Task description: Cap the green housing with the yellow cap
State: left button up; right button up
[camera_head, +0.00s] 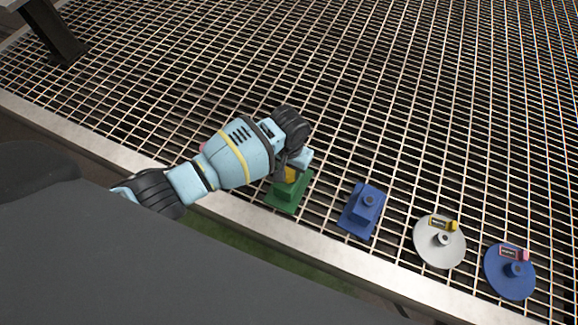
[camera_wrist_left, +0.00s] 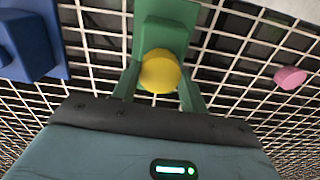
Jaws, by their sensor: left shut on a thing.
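The green housing (camera_head: 290,202) is a square plate with a raised block, on the grating near its front edge. It also shows at the top of the left wrist view (camera_wrist_left: 165,34). My left gripper (camera_head: 292,168) is over the housing, shut on the yellow cap (camera_head: 291,174). In the left wrist view the round yellow cap (camera_wrist_left: 160,71) sits between the two fingers and covers part of the housing. I cannot tell whether the cap touches the housing's block or is just above it. My right gripper is not in view.
To the right along the grating stand a blue housing (camera_head: 362,213), a white disc (camera_head: 430,251) with a yellow-ended piece, and a blue disc (camera_head: 509,287) with a pink-ended piece. A pink round piece (camera_wrist_left: 290,77) lies on the housing's other side. The grating (camera_head: 400,90) behind is clear.

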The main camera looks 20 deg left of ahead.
pick_arm(q)
jog(key=shift+f, duration=0.2)
dwell(0.5)
jog(key=o, duration=1)
jog(key=shift+c, duration=0.2)
jog(key=shift+r+p, duration=1.45)
jog(key=shift+r, duration=2.45)
